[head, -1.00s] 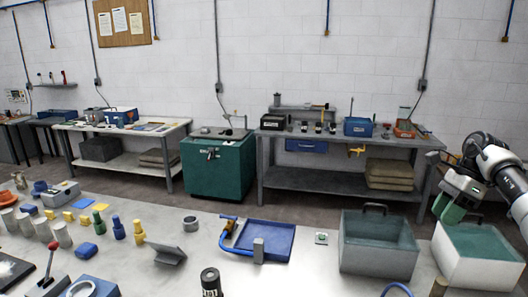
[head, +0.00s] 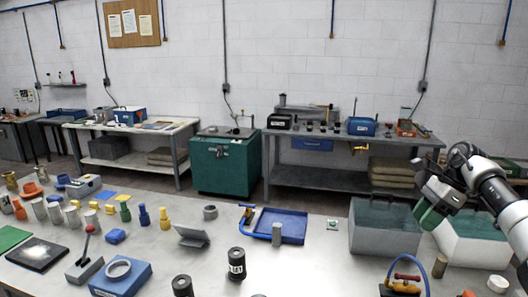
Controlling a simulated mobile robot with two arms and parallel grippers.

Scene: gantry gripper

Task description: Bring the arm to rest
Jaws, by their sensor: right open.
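My right arm comes in from the right edge of the head view. Its gripper (head: 428,208) is dark with green finger pads and is open. It hangs over the gap between the grey bin and the white-and-green bin at the right of the table, with nothing seen between its fingers. I cannot tell how high above the bins it is. My left gripper is not in view.
Black cylinders (head: 236,263), a blue ring block (head: 120,277) and several small parts cover the table. Bare tabletop (head: 330,270) lies in front.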

